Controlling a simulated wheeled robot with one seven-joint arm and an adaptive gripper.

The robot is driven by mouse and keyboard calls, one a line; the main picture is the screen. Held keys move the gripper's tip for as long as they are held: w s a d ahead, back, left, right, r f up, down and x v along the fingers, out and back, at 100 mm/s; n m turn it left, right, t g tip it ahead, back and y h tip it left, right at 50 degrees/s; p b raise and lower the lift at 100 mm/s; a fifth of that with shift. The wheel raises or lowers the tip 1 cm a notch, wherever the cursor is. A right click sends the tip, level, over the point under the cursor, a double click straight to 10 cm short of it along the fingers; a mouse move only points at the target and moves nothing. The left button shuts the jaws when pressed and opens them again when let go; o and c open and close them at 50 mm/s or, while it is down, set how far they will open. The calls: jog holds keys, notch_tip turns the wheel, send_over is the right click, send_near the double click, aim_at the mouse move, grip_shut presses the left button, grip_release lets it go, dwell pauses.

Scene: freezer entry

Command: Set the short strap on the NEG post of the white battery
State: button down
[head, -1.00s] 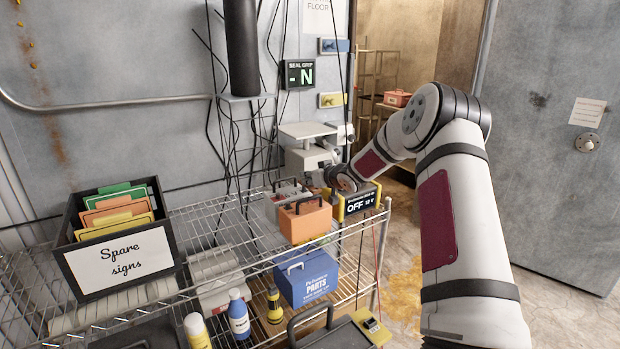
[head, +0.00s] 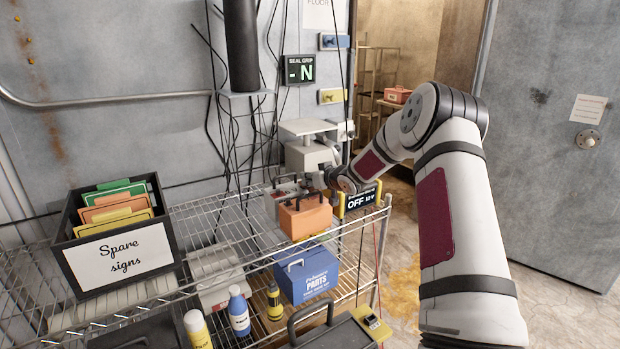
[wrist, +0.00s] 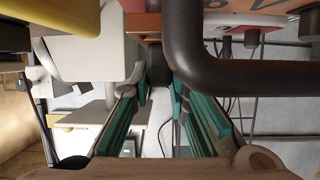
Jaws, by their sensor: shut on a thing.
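The white battery (head: 271,207) stands at the back of the wire shelf in the head view, partly hidden behind an orange case and my gripper. Its NEG post cannot be made out. My gripper (head: 322,181) is low over the right side of the battery, between it and a yellow-framed unit (head: 342,207) reading OFF 12 V. In the wrist view my gripper's teal-padded fingers (wrist: 164,82) close toward each other at the tips. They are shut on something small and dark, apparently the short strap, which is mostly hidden. Contact with a post cannot be told.
The orange case (head: 306,219) is close in front; a thick black handle (wrist: 215,82) crosses the wrist view near the fingers. A blue parts box (head: 309,277), bottles (head: 239,314) and a box of spare signs (head: 123,258) are nearby. Thin cables hang behind the shelf.

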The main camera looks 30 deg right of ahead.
jog(key=shift+f, duration=0.45)
jog(key=c, duration=1.4)
grip_release()
jog(key=shift+c, duration=0.2)
jog(key=shift+s, duration=0.1)
jog(key=v, duration=1.1)
jog(key=shift+s+r, duration=0.15)
jog(key=shift+s, duration=0.25)
